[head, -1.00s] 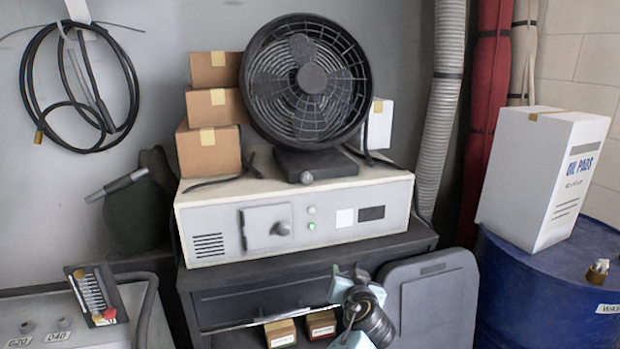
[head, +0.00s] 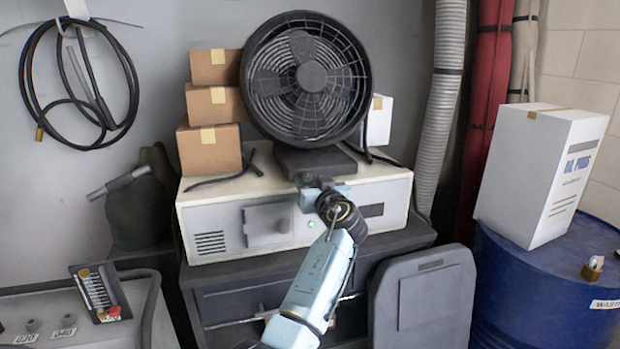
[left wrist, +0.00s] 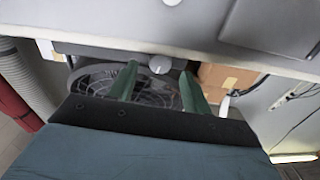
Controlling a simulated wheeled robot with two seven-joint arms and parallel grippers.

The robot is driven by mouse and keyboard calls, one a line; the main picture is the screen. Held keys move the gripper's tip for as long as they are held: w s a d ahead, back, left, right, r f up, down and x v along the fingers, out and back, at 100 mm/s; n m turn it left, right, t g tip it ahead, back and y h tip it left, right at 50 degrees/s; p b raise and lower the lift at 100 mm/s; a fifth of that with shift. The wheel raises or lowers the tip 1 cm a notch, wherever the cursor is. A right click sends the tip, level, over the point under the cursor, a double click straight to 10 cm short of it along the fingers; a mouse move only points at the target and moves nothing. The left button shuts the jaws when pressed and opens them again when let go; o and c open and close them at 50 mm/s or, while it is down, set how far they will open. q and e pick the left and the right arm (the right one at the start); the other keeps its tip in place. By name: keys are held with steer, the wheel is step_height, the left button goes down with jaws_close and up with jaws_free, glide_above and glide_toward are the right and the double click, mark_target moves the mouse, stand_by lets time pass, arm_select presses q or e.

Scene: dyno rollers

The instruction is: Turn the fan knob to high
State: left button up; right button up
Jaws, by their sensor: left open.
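The black fan (head: 300,85) stands on the beige-topped grey cabinet (head: 215,222), its dark base at the cabinet's front edge. The round grey fan knob (left wrist: 160,64) shows in the left wrist view, between the tips of my green fingers. In the head view my gripper hides most or all of it. My left gripper (head: 318,181) is raised in front of the fan base; it also shows in the left wrist view (left wrist: 158,72). It is open, with a finger on each side of the knob in the picture. I cannot tell whether either touches it. My right gripper is out of view.
A blue drum (head: 520,275) stands at right.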

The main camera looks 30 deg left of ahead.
mark_target(306, 176)
arm_select(q)
steer(key=shift+x, duration=1.1)
steer(key=shift+c, duration=0.3)
